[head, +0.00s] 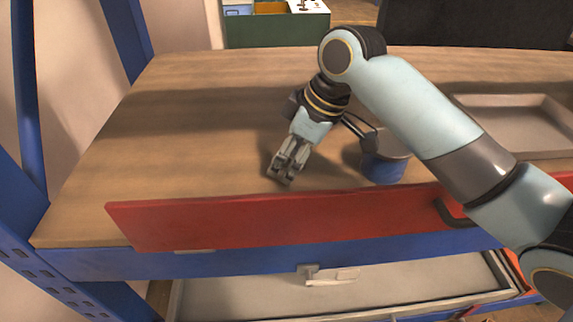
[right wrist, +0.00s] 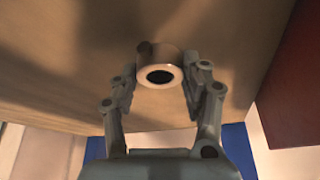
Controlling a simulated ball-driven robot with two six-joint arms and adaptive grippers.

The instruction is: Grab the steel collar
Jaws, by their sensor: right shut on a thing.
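The steel collar (right wrist: 160,57) is a short, thick ring with a dark hole, seen in the right wrist view between the fingers of my right gripper (right wrist: 162,82). The gripper is shut on it, with a finger on either side. In the head view my right gripper (head: 283,173) points down close over the front part of the wooden bench top; the collar cannot be made out there, hidden at the fingers. My left gripper is not in view.
A blue pot with a grey top (head: 384,168) stands right of the gripper, partly behind my arm. A shallow grey tray (head: 520,100) lies at the right. A red panel (head: 250,220) runs along the front edge above an open drawer (head: 240,300). The bench's left part is clear.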

